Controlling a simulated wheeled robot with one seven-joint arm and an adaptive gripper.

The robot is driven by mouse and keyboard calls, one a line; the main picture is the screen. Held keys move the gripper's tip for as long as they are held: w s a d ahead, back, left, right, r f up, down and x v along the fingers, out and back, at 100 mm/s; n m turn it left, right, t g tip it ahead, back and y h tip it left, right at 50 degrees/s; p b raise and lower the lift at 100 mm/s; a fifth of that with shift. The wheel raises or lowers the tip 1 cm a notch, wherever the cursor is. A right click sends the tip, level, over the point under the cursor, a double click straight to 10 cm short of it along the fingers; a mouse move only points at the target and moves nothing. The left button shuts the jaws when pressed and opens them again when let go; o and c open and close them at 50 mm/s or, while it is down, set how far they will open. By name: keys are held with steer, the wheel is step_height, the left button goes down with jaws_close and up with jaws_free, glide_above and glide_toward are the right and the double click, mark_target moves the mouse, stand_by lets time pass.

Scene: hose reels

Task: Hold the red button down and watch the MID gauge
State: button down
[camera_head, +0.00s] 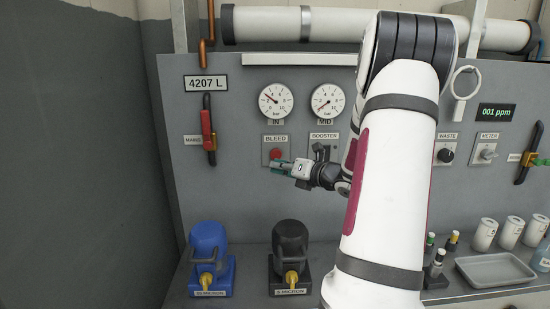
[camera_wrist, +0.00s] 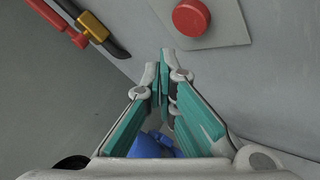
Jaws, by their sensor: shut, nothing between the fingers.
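The red button (camera_head: 276,153) sits on a light plate under the BLEED label on the grey panel. In the wrist view the button (camera_wrist: 191,17) stands above and to the right of my fingertips, with a visible gap in the picture. My gripper (camera_head: 277,165) is shut and empty, just below the button in the head view; its teal-padded fingers (camera_wrist: 166,62) meet at the tips. Whether the tips touch the plate I cannot tell. The MID gauge (camera_head: 327,100) is in plain view, its red needle pointing to the lower left. The IN gauge (camera_head: 276,101) has its needle to the upper left.
A red-handled MAINS valve (camera_head: 208,132) is left of the button. The BOOSTER switch (camera_head: 319,150) is right of it, partly near my arm. A blue unit (camera_head: 208,255) and a black unit (camera_head: 290,250) stand on the bench below. My arm covers the panel's middle.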

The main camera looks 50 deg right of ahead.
steer(key=shift+w+d, duration=0.7)
steer(key=shift+d, duration=0.1)
steer(key=shift+w+d, duration=0.1)
stand_by(0.9)
steer(key=shift+w+d, duration=0.15)
steer(key=shift+d, duration=0.1)
steer(key=shift+w+d, duration=0.4)
stand_by(1.0)
steer(key=shift+s+a, duration=0.1)
steer(key=shift+s, duration=0.05)
stand_by(2.2)
steer(key=shift+s+a+p, duration=0.3)
steer(key=shift+s+a, duration=0.2)
steer(key=shift+a, duration=0.15)
steer(key=shift+s+a+p, duration=0.45)
steer(key=shift+s+a, duration=1.2)
steer(key=shift+a, duration=0.25)
